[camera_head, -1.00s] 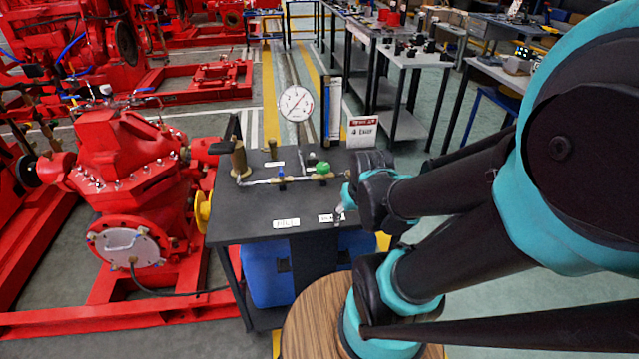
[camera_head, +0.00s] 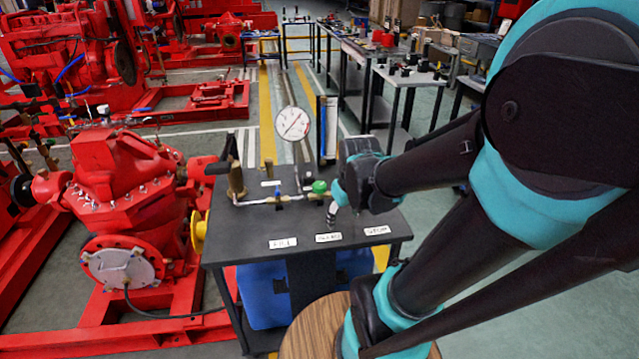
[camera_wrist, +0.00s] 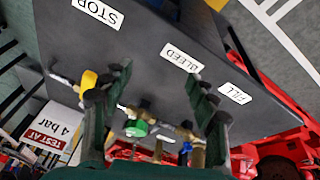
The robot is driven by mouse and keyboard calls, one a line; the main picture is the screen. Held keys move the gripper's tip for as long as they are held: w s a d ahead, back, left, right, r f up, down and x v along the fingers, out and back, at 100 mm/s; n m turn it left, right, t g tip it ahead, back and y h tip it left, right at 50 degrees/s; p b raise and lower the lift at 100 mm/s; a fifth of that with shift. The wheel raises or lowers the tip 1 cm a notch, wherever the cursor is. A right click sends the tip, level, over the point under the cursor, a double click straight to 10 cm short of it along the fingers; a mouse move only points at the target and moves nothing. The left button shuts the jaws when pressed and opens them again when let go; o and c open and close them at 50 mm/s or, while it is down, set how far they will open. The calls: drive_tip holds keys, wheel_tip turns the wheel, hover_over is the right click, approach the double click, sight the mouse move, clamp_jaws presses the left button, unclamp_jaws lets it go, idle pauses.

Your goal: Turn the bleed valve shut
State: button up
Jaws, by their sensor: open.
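A green-handled valve (camera_head: 319,187) sits on the brass pipe line on the black bench top (camera_head: 245,225). It also shows in the wrist view (camera_wrist: 136,128), low and left of centre. The BLEED label (camera_head: 328,237) lies in front of it, and reads clearly in the wrist view (camera_wrist: 181,58). My gripper (camera_head: 335,212) hangs over the bench close to the green valve. In the wrist view its two fingers are spread with nothing between them (camera_wrist: 163,82). The handle's exact turn is too small to tell.
A blue-handled valve (camera_head: 278,196) stands left of the green one. A yellow handle (camera_wrist: 88,80) is beside my left-hand finger. A gauge (camera_head: 292,124) and a tall brass fitting (camera_head: 236,178) rise from the bench. A red pump (camera_head: 120,180) stands to the left.

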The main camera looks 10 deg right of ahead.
drive_tip(key=w+a+r+n+g, duration=0.1)
drive_tip(key=w+r+n, duration=0.6)
drive_tip(key=w+r, duration=0.15)
wheel_tip(320, 180, up, 8)
drive_tip(key=n+g, duration=0.2)
drive_tip(key=n, duration=0.8)
hover_over(319, 185)
wheel_tip(319, 185, down, 17)
drive_tip(key=shift+r, duration=0.1)
drive_tip(key=shift+c, duration=0.5)
drive_tip(key=c, duration=1.1)
drive_tip(key=shift+o, duration=0.2)
